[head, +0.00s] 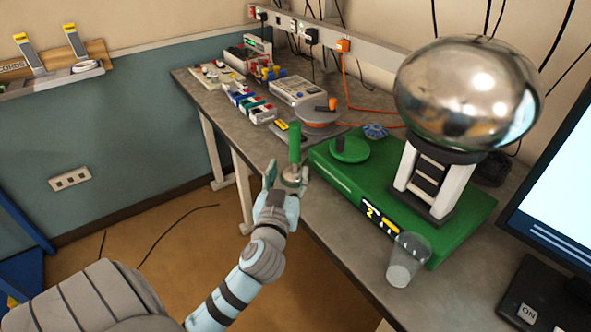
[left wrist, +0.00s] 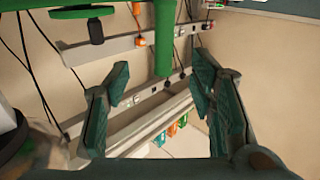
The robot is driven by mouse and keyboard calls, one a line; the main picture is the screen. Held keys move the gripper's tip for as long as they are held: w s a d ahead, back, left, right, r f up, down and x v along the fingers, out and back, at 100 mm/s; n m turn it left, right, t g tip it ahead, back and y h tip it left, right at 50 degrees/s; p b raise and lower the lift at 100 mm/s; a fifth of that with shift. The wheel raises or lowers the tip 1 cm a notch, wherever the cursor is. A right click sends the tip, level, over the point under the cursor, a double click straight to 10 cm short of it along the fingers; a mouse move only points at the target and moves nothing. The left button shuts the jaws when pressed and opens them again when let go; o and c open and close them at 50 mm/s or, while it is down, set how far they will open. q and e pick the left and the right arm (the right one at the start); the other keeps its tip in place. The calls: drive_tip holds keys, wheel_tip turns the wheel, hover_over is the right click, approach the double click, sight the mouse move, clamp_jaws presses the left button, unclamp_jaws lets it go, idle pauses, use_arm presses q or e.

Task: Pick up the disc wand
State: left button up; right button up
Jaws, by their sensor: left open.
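The disc wand has an upright green handle (head: 295,142) above a shiny metal part (head: 291,176), near the front edge of the workbench in the head view. My left gripper (head: 287,180) is open, with one finger on each side of the wand's lower part. In the left wrist view the green handle (left wrist: 164,40) comes in from the top, between the open fingers (left wrist: 160,85) across the picture. Contact between fingers and wand cannot be told. My right gripper is not in view.
A green base (head: 345,187) carries a large silver sphere (head: 467,92) on white posts, right of the wand. A clear cup (head: 407,260) stands by its front corner. A monitor (head: 556,190) is at right.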

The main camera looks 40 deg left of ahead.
sight(294, 147)
use_arm(q)
drive_tip(key=x, duration=1.2)
drive_tip(key=shift+s+a+p, duration=0.2)
drive_tip(key=shift+a+p, duration=0.05)
drive_tip(key=shift+p, duration=0.1)
drive_tip(key=shift+w+a+f, duration=0.2)
drive_tip(key=shift+w+a, duration=0.05)
drive_tip(key=shift+w, duration=0.15)
drive_tip(key=shift+r, duration=0.1)
clamp_jaws()
